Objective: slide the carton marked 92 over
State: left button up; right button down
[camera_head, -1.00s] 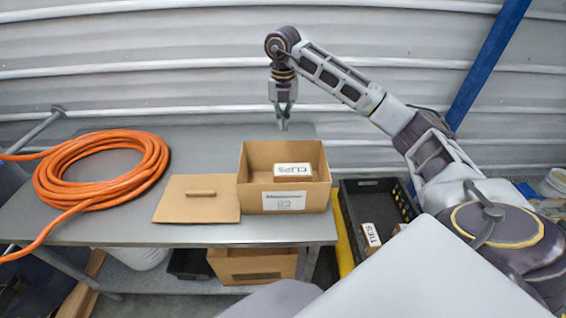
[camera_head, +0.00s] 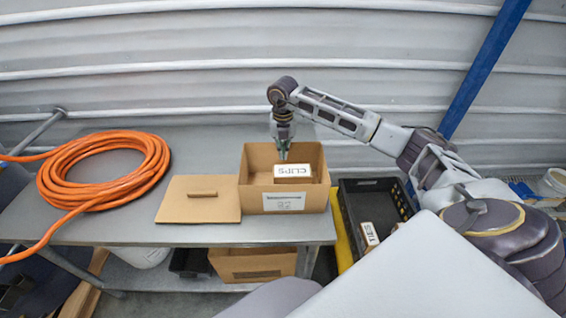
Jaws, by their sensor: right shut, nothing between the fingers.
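An open brown carton (camera_head: 317,196) stands on the grey table, with a white label (camera_head: 284,201) on its front; its small print is too blurred to read as a number. A small box marked CLIPS (camera_head: 293,172) lies in it. My right gripper (camera_head: 283,155) is shut and empty, pointing down. Its tips show in front of the carton's far wall, just behind the CLIPS box in the picture. I cannot tell whether they touch anything. My left gripper is not in view.
A flat brown lid (camera_head: 180,207) with a handle lies left of the carton. An orange hose coil (camera_head: 62,190) is at the table's left. A black crate (camera_head: 377,190) with a box marked TIES (camera_head: 369,235) stands to the right, below. Another carton (camera_head: 252,262) is under the table.

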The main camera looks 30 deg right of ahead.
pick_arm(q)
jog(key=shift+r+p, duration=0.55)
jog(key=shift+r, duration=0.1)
pick_arm(e)
jog(key=shift+f, duration=3.3)
